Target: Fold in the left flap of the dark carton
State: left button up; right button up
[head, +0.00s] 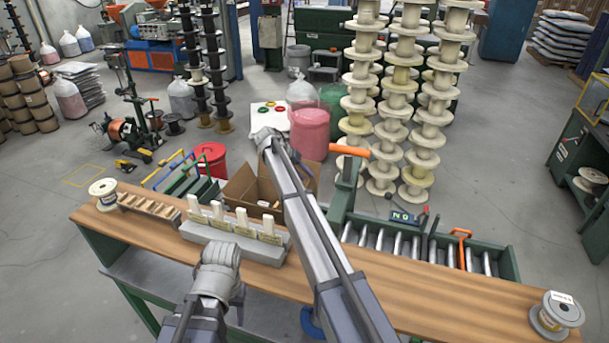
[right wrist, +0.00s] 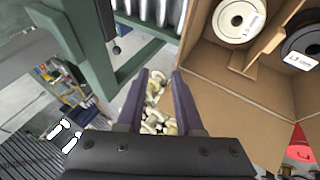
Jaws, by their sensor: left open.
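The brown carton (head: 241,190) stands behind the bench in the head view, partly hidden by my right arm. In the right wrist view the carton (right wrist: 207,56) is open, with a white spool (right wrist: 238,20) and a dark spool (right wrist: 305,42) in separate compartments. A brown carton flap (right wrist: 232,118) spreads out from its near edge, beside the right finger of my right gripper (right wrist: 163,82). That gripper is open and empty; whether it touches the flap I cannot tell. My left gripper (head: 239,301) is low at the bench's front, open, mostly hidden by its wrist.
The wooden bench (head: 430,290) carries a grey block with white pieces (head: 235,243), a wooden rack (head: 150,206) and spools at both ends. A green roller conveyor (head: 505,262) lies behind the bench on the right. A container of pale packing pieces (right wrist: 158,120) shows below my right fingers.

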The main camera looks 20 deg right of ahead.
jog(key=shift+s+d, duration=0.1)
jog(key=shift+c, duration=0.8)
jog(key=s+y+p, duration=0.1)
jog(key=s, duration=0.1)
jog(key=s+d+t+y+p, duration=0.1)
jog(key=s+y, duration=0.1)
jog(key=s+d+t+y+p, duration=0.1)
jog(key=y, duration=0.1)
jog(key=shift+s+d+r, duration=0.1)
jog(key=shift+s+r, duration=0.05)
jog(key=shift+s, duration=0.25)
grip_shut()
jog(key=s+r+t+y, duration=0.1)
jog(key=s+r+t+y+p, duration=0.1)
jog(key=r, duration=0.1)
jog(key=r+t+y+p, duration=0.1)
jog(key=y, duration=0.1)
jog(key=shift+s+d+r+t, duration=0.35)
jog(key=shift+s+t, duration=0.05)
